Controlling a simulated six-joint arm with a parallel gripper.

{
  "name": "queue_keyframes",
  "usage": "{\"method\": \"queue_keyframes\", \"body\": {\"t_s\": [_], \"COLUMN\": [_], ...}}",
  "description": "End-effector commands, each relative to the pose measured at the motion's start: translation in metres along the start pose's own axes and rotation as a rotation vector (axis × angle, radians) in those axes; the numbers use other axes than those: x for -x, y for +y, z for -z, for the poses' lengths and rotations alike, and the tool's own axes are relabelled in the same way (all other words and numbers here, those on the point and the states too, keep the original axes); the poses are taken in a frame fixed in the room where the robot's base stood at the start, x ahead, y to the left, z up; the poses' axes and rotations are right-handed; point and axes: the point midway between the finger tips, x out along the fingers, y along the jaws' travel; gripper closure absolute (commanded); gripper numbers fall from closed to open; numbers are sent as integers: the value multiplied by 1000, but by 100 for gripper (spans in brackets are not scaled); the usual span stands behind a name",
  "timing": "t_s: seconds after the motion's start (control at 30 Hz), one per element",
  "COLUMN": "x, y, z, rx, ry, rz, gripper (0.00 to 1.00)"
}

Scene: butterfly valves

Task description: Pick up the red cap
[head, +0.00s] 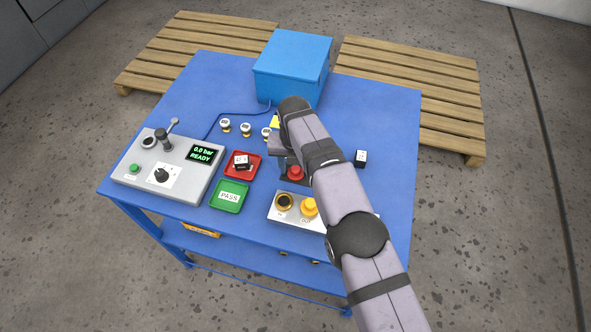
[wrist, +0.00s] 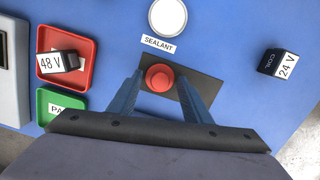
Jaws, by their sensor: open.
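The red cap (head: 295,173) is a small round knob-like piece near the middle of the blue table. In the wrist view the red cap (wrist: 159,78) stands over a dark grey rectangular plate (wrist: 207,85), below a "SEALANT" label (wrist: 159,44). My gripper (wrist: 161,84) is open, with one finger on each side of the cap. Gaps show between the cap and both fingers, and nothing is held. In the head view my arm partly covers the gripper and the area around the cap.
A red tray (wrist: 85,38) holds a "48 V" coil (wrist: 57,63); a green "PASS" tray (head: 230,208) is beside it. A "24 V" coil (head: 361,157) stands right. A test panel (head: 137,172), a button panel (head: 275,208) and a blue box (head: 290,85) surround the spot.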

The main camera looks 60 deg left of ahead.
Motion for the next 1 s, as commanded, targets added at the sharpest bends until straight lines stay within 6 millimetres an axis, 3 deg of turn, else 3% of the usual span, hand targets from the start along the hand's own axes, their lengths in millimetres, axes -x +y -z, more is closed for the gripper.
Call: {"method": "queue_keyframes", "body": {"t_s": [0.07,0.23,0.7,0.87,1.0], "x": [0,0,2,18,43], "y": [0,0,-1,0,0], "z": [0,0,0,-3,-6], "rx": [0,0,0,0,0], "ry": [0,1,3,-2,-4], "rz": [0,0,2,0,-1], "gripper": [60,99,100,100,100]}}
